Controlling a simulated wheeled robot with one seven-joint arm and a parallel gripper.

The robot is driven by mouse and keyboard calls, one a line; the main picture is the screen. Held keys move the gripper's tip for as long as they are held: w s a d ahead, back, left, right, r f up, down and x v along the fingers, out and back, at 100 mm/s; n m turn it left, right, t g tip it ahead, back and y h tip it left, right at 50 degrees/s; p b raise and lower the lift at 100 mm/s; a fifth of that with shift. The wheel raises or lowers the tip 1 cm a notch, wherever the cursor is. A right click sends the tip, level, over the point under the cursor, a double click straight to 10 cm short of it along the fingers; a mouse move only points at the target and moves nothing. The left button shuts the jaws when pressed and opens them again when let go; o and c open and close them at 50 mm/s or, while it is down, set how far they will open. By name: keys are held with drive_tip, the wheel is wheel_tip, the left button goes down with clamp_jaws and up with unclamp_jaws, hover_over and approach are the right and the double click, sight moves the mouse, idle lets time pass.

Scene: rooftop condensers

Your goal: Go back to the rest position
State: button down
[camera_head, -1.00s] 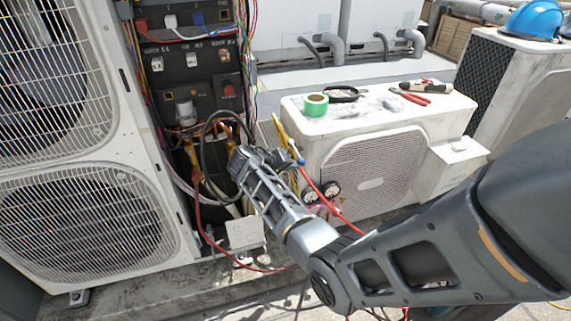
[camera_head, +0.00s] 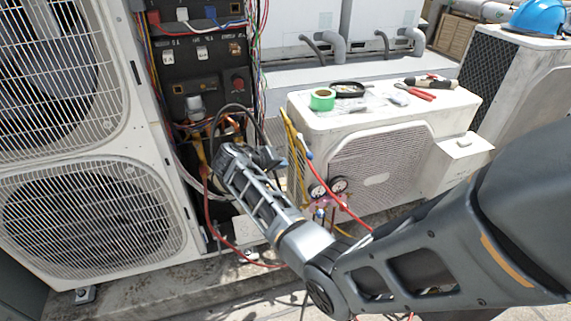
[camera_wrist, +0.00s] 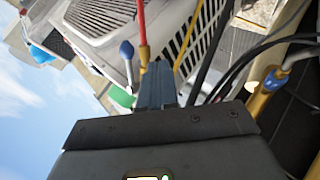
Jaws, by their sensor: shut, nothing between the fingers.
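My gripper (camera_wrist: 158,85) shows in the wrist view with its fingers together and nothing between them. In the head view my arm reaches in from the right, and its end is in front of the open electrical and pipe compartment of the large left condenser (camera_head: 178,205). The fingertips are hard to make out there. Black, red and yellow hoses run close around the gripper, and a hose with a blue fitting (camera_wrist: 127,50) is beside the fingers in the wrist view. I cannot tell whether any hose touches it.
A smaller white condenser (camera_head: 400,125) stands at right, with green tape (camera_head: 321,99), a black tray (camera_head: 349,89) and red pliers (camera_head: 418,93) on top. Pressure gauges (camera_head: 329,187) hang at its front. A blue helmet (camera_head: 537,17) lies on the far-right unit.

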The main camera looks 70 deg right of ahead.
drive_tip(key=v, duration=0.6)
drive_tip(key=shift+r, duration=0.15)
drive_tip(key=shift+w+a, duration=0.1)
drive_tip(key=shift+a, duration=0.05)
drive_tip(key=s+a+f+n+t+y, duration=0.1)
drive_tip(key=s+a+f+n+t, duration=0.3)
drive_tip(key=a+f, duration=0.25)
drive_tip(key=s+a+f+n+t+y, duration=0.1)
drive_tip(key=s+a+f+n+t, duration=0.25)
drive_tip(key=a+f+t, duration=0.35)
drive_tip(key=s+a+r+n+y, duration=0.25)
drive_tip(key=s+a, duration=0.35)
drive_tip(key=a, duration=0.3)
drive_tip(key=s+a+r+t+y, duration=0.4)
drive_tip(key=s+a+r, duration=0.4)
drive_tip(key=s+a, duration=0.1)
drive_tip(key=s+a+r+t+y, duration=0.1)
drive_tip(key=s+a+r, duration=0.1)
drive_tip(key=r, duration=0.5)
drive_tip(key=s+a+r+t+y, duration=0.1)
drive_tip(key=s+a+r+t, duration=0.1)
drive_tip(key=s+r, duration=0.3)
wheel_tip(320, 180, up, 3)
drive_tip(key=shift+f, duration=0.15)
